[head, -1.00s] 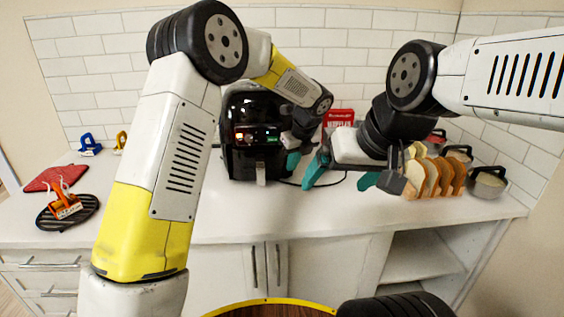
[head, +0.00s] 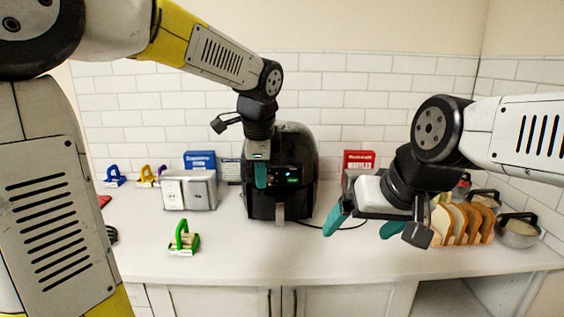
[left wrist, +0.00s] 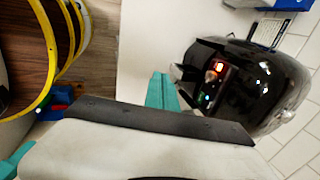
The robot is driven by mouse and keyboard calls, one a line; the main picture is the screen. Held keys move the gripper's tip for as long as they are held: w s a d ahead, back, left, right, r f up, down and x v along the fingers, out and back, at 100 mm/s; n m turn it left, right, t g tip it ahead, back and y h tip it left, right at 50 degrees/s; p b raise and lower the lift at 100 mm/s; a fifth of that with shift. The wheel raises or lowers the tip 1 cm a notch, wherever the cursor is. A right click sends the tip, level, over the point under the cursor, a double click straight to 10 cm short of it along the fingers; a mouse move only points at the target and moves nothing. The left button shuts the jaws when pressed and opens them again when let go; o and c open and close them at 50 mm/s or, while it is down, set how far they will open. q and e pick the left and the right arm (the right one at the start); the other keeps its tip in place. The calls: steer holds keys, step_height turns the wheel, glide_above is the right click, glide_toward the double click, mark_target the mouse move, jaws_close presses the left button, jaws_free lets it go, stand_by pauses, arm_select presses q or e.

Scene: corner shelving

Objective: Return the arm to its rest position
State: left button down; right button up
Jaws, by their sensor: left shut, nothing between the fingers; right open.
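My left arm comes in from the left and reaches across to the black appliance (head: 292,150), which looks like an air fryer. My left gripper (head: 261,177) hangs pointing down in front of the appliance, with its teal fingers together and nothing visible in them. In the left wrist view a teal finger (left wrist: 160,92) shows beside the appliance (left wrist: 262,85); I cannot tell the exact gap. My right gripper (head: 367,224) is open and empty above the counter, left of the bread slices (head: 463,222).
Blue (head: 199,160) and red (head: 358,160) boxes stand at the back. Pots (head: 518,230) are at the right. The white counter (head: 250,252) is clear at the front middle.

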arm_select(q)
steer(key=s+a+n+t+h, duration=0.1)
steer(key=s+a+n, duration=0.4)
steer(key=s+n, duration=0.3)
steer(key=s+a+f+n+t+h, duration=0.1)
steer(key=s+a+n, duration=0.3)
steer(key=s+n, duration=0.5)
steer(key=shift+s+a+f, duration=0.3)
steer(key=shift+s+a, duration=0.05)
steer(key=shift+s, duration=0.2)
